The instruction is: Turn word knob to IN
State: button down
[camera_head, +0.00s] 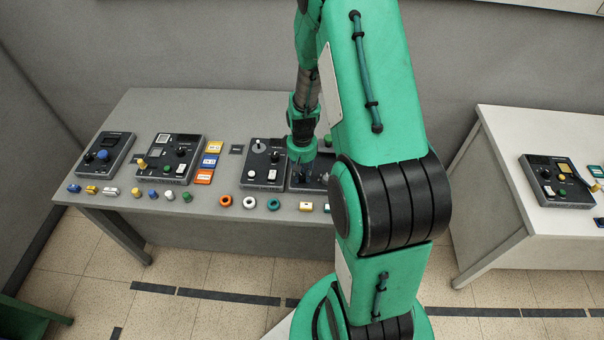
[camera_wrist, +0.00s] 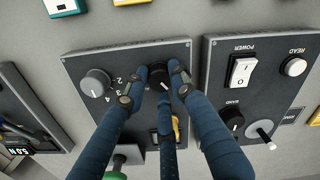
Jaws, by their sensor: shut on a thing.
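In the wrist view, a black knob (camera_wrist: 158,71) sits on a dark panel (camera_wrist: 78,64), between the fingertips of my gripper (camera_wrist: 157,83). The blue-black fingers are closed in around this knob. They hide much of it, and I cannot read any word labels or tell where it points. A grey knob (camera_wrist: 95,82) with the numbers 2, 3 and 4 beside it is on the same panel, left of my fingers. In the head view, my gripper (camera_head: 302,166) is down at the panel right of the middle of the grey table, partly hidden by my arm.
In the wrist view, a neighbouring panel on the right has a white power switch (camera_wrist: 241,70), a band knob (camera_wrist: 231,119) and a lever (camera_wrist: 262,134). A yellow part (camera_wrist: 176,127) shows behind my fingers. Coloured rings and blocks line the front of the table (camera_head: 225,101).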

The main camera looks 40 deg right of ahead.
aim_at(302, 175)
dwell(0.3)
jog(key=c, duration=1.4)
grip_release()
jog(key=shift+c, duration=0.2)
jog(key=shift+r, duration=0.1)
notch_tip(302, 175, up, 12)
